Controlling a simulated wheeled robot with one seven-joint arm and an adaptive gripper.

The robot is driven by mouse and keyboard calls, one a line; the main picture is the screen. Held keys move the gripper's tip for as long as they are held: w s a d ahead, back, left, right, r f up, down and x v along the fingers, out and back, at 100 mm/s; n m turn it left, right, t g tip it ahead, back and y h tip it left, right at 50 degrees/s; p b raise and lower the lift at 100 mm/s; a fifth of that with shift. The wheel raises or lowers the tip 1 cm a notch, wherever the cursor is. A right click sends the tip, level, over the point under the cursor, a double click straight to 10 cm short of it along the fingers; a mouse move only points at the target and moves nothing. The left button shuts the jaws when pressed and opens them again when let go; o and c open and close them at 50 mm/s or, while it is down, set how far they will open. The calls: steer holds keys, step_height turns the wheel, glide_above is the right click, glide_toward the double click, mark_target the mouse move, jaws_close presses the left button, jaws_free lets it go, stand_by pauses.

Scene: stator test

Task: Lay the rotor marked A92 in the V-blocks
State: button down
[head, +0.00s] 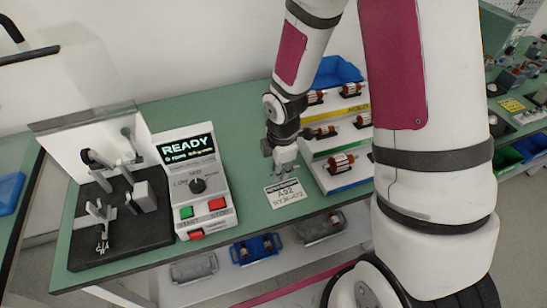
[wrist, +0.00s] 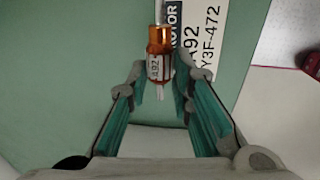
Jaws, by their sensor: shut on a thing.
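In the head view my gripper (head: 285,168) is above the green bench beside the rack, near the A92 card (head: 287,193); the rotor is hard to make out there. Grey upright blocks that look like the V-blocks (head: 143,197) stand on the black base plate at the left, with no rotor visible on them.
The test box (head: 194,180) with its READY screen stands between my gripper and the black plate (head: 123,231). A white backboard (head: 90,150) rises behind the plate. A stepped rack (head: 340,150) with several rotors is close to my gripper's right. Bins sit on the shelf below.

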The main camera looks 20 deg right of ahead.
steer(key=shift+s, duration=0.3)
steer(key=shift+r, duration=0.1)
steer(key=shift+r+p, duration=1.9)
steer(key=shift+r, duration=0.6)
steer(key=shift+f, duration=0.1)
steer(key=shift+w+m, duration=0.55)
steer(key=shift+m, duration=0.25)
steer(key=w+r+m, duration=0.1)
steer(key=w+m, duration=0.3)
steer(key=m, duration=0.4)
steer(key=w+d+r+m+g+h, duration=0.1)
steer(key=w+r+m, duration=0.1)
steer(key=m, duration=0.6)
steer(key=shift+w+d+r+m, duration=0.15)
steer(key=shift+w+m, duration=0.15)
steer(key=shift+w, duration=0.6)
